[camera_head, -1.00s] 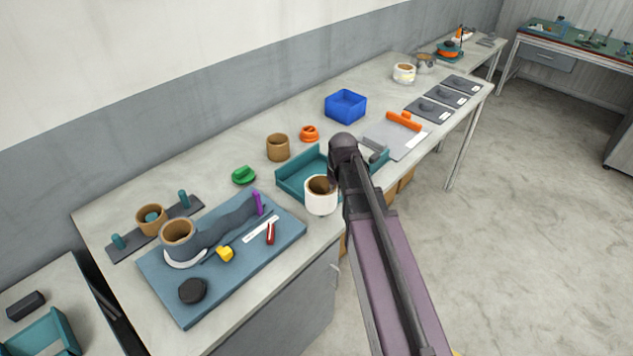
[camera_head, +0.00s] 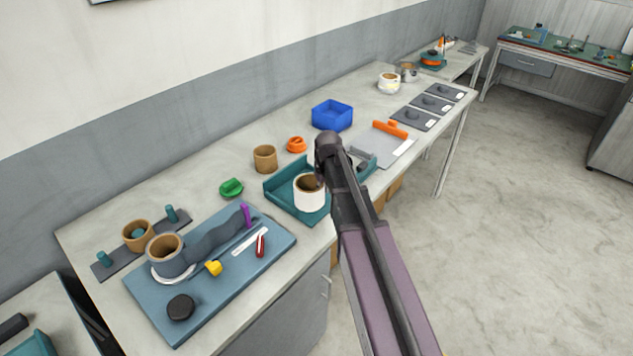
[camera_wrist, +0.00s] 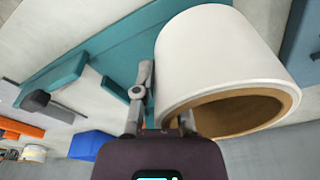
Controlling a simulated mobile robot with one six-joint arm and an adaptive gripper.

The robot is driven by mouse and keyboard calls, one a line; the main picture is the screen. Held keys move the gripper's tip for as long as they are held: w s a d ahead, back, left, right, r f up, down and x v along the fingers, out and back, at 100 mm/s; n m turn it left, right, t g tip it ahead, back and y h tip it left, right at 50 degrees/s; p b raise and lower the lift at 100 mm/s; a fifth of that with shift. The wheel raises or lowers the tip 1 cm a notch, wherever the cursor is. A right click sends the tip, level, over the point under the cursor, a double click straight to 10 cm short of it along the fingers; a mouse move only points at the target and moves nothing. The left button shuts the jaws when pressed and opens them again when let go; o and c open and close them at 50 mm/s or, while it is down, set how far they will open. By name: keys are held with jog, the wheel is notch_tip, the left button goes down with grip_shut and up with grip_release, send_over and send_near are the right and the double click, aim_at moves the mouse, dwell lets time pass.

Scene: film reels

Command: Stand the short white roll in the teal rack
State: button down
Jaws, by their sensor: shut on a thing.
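The short white roll (camera_head: 309,196) has a brown cardboard core and shows upright in the head view. My gripper (camera_head: 322,180) is shut on its wall, on the right side of the roll. In the wrist view the roll (camera_wrist: 225,65) fills the upper right, with my gripper's fingers (camera_wrist: 160,110) at its rim. The teal rack (camera_head: 285,190) lies on the bench behind and beneath the roll; its teal wall also shows in the wrist view (camera_wrist: 110,50). I cannot tell whether the roll touches the rack. My arm hides part of the rack's right side.
A brown roll (camera_head: 265,158), an orange ring (camera_head: 297,144), a green piece (camera_head: 231,188) and a blue bin (camera_head: 332,115) stand behind the rack.

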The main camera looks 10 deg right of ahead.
jog(key=w, duration=0.8)
jog(key=shift+w+d+f+b, duration=0.2)
jog(key=shift+f+b, duration=0.15)
jog(key=shift+f, duration=0.05)
jog(key=shift+w, duration=0.5)
jog(key=shift+w+f+b, duration=0.2)
jog(key=shift+f+b, duration=0.1)
jog(key=shift+s+f+b, duration=0.1)
jog(key=shift+f+b, duration=1.4)
jog(key=shift+f, duration=0.15)
jog(key=c, duration=0.7)
grip_release()
jog(key=shift+r, duration=0.2)
